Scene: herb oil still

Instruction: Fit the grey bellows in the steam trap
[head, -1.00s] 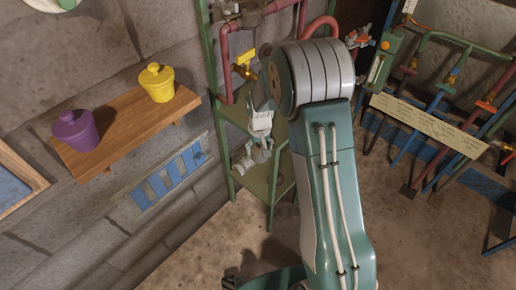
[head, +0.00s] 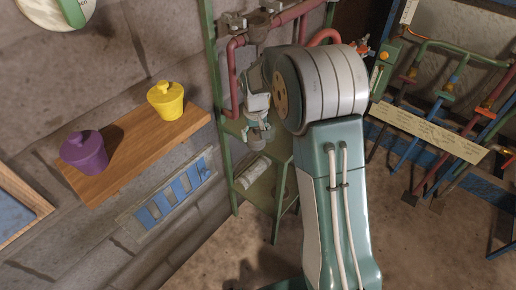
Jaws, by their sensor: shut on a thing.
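My gripper (head: 257,130) hangs in front of the green rack, fingers pointing down, above a lower shelf. It is shut on a small grey piece at its tips, which I take to be the grey bellows (head: 259,142); my fingers and the small size hide its shape. A pale grey roll-shaped part (head: 252,172) lies on the shelf below, apart from my gripper. The brown-grey metal body (head: 262,19) on the red pipework at the rack's top may be the steam trap; I cannot tell for certain. My arm covers part of the pipework.
The green rack (head: 222,140) stands against the stone wall. A wooden wall shelf (head: 135,152) holds a purple pot (head: 84,153) and a yellow pot (head: 166,102). Coloured pipework with a paper strip (head: 425,128) stands at right. Floor (head: 215,250) is bare in front of the rack.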

